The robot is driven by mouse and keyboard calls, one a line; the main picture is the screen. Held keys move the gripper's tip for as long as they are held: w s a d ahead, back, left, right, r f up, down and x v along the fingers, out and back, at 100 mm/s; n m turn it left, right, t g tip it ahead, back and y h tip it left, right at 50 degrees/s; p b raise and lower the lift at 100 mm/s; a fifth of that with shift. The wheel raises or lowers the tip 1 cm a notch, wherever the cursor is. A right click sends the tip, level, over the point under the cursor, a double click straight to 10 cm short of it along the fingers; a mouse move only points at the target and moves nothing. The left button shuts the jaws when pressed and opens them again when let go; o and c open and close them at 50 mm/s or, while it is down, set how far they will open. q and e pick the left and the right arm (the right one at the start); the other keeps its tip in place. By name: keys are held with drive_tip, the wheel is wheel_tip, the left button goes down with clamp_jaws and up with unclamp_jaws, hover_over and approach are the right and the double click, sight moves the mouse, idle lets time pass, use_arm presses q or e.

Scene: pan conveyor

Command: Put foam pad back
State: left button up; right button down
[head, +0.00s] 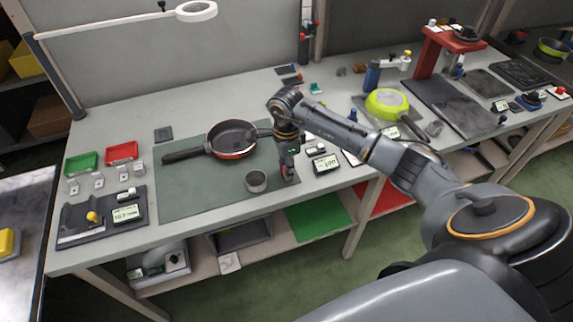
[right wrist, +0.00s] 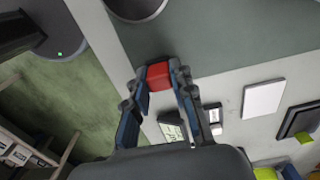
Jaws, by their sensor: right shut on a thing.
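My right gripper (head: 289,174) is over the front right part of the green mat (head: 190,200), pointing down. In the right wrist view its fingers (right wrist: 160,78) are shut on a small red block (right wrist: 159,72). I cannot tell whether this block is the foam pad. The block is at the fingertips, near the mat's edge; whether it touches the bench is unclear. A flat dark grey square pad (head: 163,133) lies on the bench behind the mat's left part. My left gripper is not in view.
A metal ring or cup (head: 256,181) stands close left of the gripper. A frying pan (head: 231,139) lies on the mat. A display (head: 325,163) stands to the right. Red (head: 122,152) and green (head: 81,163) trays are at left. The mat's front left is clear.

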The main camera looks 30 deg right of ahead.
drive_tip(key=shift+f, duration=0.25)
drive_tip(key=c, duration=1.1)
unclamp_jaws()
drive_tip(key=shift+r, duration=0.1)
drive_tip(key=shift+r, duration=0.5)
wheel_tip(320, 180, up, 11)
drive_tip(key=b, duration=0.2)
drive_tip(key=shift+r+b, duration=0.2)
drive_tip(key=shift+b, duration=0.15)
